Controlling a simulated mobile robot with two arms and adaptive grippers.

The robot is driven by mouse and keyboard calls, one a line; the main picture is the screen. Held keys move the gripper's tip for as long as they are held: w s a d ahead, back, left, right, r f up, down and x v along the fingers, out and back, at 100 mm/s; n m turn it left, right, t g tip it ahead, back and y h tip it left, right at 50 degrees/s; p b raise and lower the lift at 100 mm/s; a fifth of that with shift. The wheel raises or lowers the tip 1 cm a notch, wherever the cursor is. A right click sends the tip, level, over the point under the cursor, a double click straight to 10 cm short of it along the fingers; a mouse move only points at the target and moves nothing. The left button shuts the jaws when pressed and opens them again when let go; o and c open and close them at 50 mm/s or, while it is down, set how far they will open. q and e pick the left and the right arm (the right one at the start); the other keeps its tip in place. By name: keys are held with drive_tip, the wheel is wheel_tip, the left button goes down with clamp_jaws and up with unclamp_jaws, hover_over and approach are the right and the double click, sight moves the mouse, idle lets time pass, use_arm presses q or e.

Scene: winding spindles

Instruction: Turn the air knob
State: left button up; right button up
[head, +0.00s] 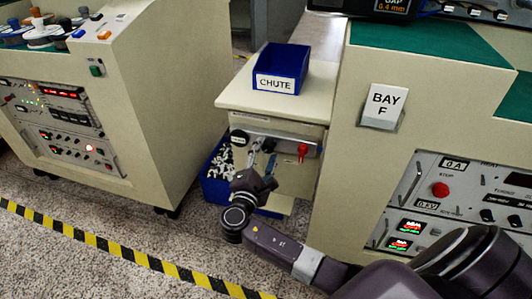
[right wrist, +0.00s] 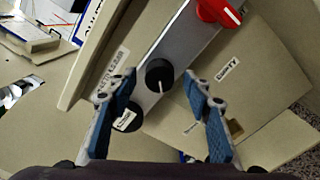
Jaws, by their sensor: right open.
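A black round knob (right wrist: 158,76) with a white pointer line sits on a grey metal strip on the small cabinet's front. I take it to be the air knob, though no label naming it is readable. My right gripper (right wrist: 160,88) is open, its blue-padded fingers on either side of the knob in the right wrist view; contact cannot be told. In the head view my right gripper (head: 263,158) is at the cabinet front and hides part of the strip. My left gripper is not in view.
A red handle (head: 303,150) and a labelled black round part (head: 239,138) flank the knob. A blue CHUTE bin (head: 281,68) stands on the cabinet top (head: 238,92). The BAY F console stands close at right.

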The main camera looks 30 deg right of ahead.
drive_tip(key=v, duration=1.2)
drive_tip(key=shift+d, duration=0.1)
